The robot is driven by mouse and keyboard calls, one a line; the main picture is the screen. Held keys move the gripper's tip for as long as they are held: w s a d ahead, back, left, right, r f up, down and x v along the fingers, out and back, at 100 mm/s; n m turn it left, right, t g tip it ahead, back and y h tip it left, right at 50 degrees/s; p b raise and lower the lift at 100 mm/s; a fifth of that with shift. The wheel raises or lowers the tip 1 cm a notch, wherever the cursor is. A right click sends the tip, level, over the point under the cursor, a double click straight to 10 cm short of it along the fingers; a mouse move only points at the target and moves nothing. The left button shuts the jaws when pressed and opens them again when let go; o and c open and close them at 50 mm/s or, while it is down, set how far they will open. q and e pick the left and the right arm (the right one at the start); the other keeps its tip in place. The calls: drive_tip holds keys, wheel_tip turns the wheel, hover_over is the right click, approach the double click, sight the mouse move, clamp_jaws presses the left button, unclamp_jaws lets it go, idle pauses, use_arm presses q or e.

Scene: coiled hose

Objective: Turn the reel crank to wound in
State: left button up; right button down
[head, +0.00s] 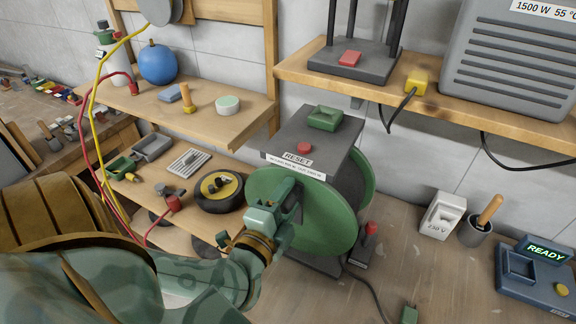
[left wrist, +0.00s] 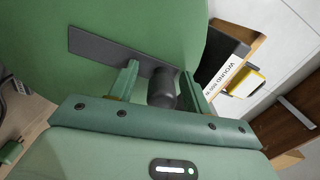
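The reel has a large green disc (head: 290,222) on the front of a dark grey housing (head: 345,140). In the left wrist view the disc (left wrist: 135,25) carries a flat dark crank arm (left wrist: 95,48) with a dark round handle (left wrist: 162,88). My right gripper is not in view.
A red button (head: 304,147) and a RESET label are on the housing, with a green block (head: 325,118) on top. A red-topped lever (head: 367,240) stands right of the reel. A shelf (head: 440,97) overhangs behind.

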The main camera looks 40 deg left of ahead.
use_arm(q)
drive_tip(key=shift+s+d, duration=0.15)
drive_tip(key=shift+s, duration=0.05)
drive_tip(key=v, duration=1.1)
drive_tip(key=shift+s+b, duration=0.25)
drive_tip(key=shift+b, duration=0.15)
